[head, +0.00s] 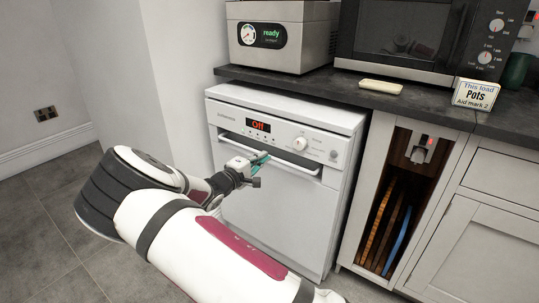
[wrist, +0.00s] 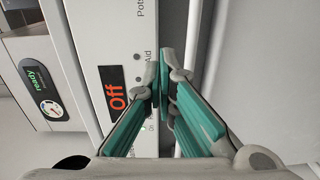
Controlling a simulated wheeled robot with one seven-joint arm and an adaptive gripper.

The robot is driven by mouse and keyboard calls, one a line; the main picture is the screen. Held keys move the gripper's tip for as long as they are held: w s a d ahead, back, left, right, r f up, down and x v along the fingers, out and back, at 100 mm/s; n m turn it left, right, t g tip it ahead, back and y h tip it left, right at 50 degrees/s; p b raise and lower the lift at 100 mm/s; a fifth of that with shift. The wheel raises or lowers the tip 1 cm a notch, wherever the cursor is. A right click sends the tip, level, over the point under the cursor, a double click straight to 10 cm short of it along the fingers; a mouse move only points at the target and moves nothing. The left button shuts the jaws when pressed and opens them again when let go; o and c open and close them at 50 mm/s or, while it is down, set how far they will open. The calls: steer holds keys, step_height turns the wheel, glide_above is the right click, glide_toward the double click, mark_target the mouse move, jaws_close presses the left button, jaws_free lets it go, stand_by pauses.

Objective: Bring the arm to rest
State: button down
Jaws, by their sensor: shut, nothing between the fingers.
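My gripper (head: 258,164) is in front of the upper part of a white dishwasher (head: 262,215), near its door handle (head: 305,166). In the wrist view my gripper (wrist: 162,78) has its teal-padded fingers brought together at the tips, with nothing between them. The dishwasher display (head: 258,125) reads "Off" in red; it also shows in the wrist view (wrist: 115,98), beside the fingers. The door looks closed. Whether the fingertips touch the dishwasher front, I cannot tell. My arm is bent across the lower middle of the head view.
A dark worktop (head: 340,88) runs above the dishwasher. An open niche (head: 395,205) with upright boards is to the right. Floor at left is clear.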

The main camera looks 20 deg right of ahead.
steer(key=p+v, duration=0.2)
steer(key=v, duration=0.6)
steer(key=s+d+r+m+g+y, duration=0.35)
steer(key=s+d+r+g, duration=0.25)
steer(key=s, duration=0.5)
steer(key=s+d+r+m+g+y, duration=0.2)
steer(key=s+d+r+m+g, duration=0.3)
steer(key=s, duration=0.7)
steer(key=s+a+r+y, duration=0.2)
steer(key=s+a+y, duration=0.1)
steer(key=s, duration=0.6)
steer(key=s+a+r+n+t+y, duration=0.1)
steer(key=s+a+r+y, duration=0.15)
steer(key=s, duration=0.75)
steer(key=s+a+r+y, duration=0.3)
steer(key=s, duration=0.6)
step_height(320, 180, up, 26)
steer(key=t+p, duration=0.3)
steer(key=p, duration=2.1)
steer(key=shift+d+f+t, duration=0.2)
steer(key=shift+d+t, duration=0.2)
steer(key=shift+d, duration=0.05)
